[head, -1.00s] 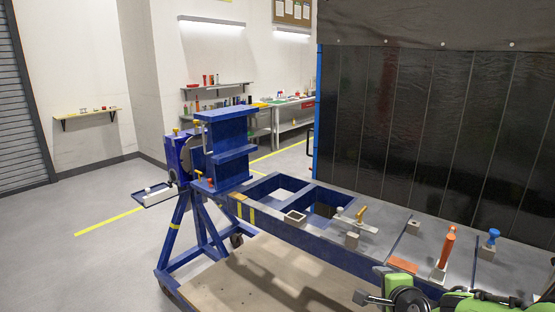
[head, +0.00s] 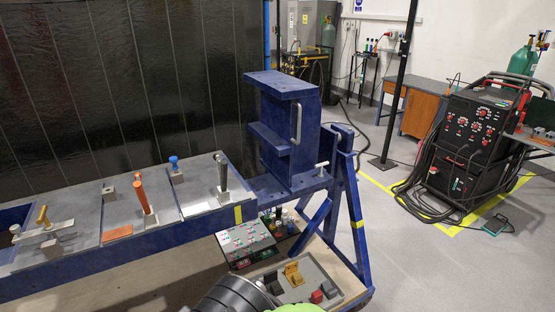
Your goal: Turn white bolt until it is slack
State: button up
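A white bolt with a T-shaped handle (head: 321,168) stands upright at the right end of the blue jig (head: 290,183), beside the foot of the blue upright bracket (head: 283,130). Nothing touches the bolt. From here I cannot tell whether it is tight or slack. Only a dark round part and a bit of green of my own arm show at the bottom edge. My gripper's fingers are not in view.
An orange handle (head: 141,194), a dark grey handle (head: 222,174) and a yellow one (head: 43,216) stand on the jig's top. A tray of small parts (head: 318,281) lies below the right end.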

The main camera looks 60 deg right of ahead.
aim_at(320, 175)
jog(key=z, duration=2.25)
jog(key=i+l+u, duration=0.45)
jog(key=u, duration=0.3)
jog(key=i+l+u, duration=0.1)
jog(key=l+u, duration=0.25)
jog(key=i+l+u, duration=0.1)
jog(key=l+u, duration=0.65)
jog(key=i+l, duration=0.05)
jog(key=l, duration=0.05)
